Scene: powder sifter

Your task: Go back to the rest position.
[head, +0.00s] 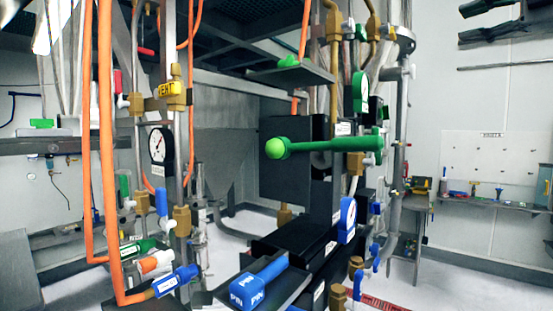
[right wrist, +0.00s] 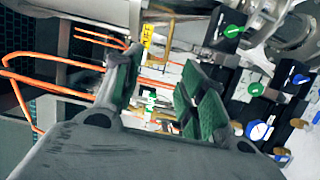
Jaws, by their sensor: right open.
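My right gripper (head: 464,24) shows at the upper right edge of the head view as two dark fingers, one above the other, pointing left. In the right wrist view its two fingers with green pads (right wrist: 157,92) stand apart, with nothing held between them. Beyond them are the pipes and valves of the rig, apart from the fingers. My left gripper is in neither view.
The rig carries orange hoses (head: 106,130), a green-handled lever (head: 335,145), a white-faced gauge (head: 159,145) and a blue gauge (head: 347,219). A blue block (head: 257,283) lies on a dark tray in front. A pegboard (head: 490,155) is on the right wall.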

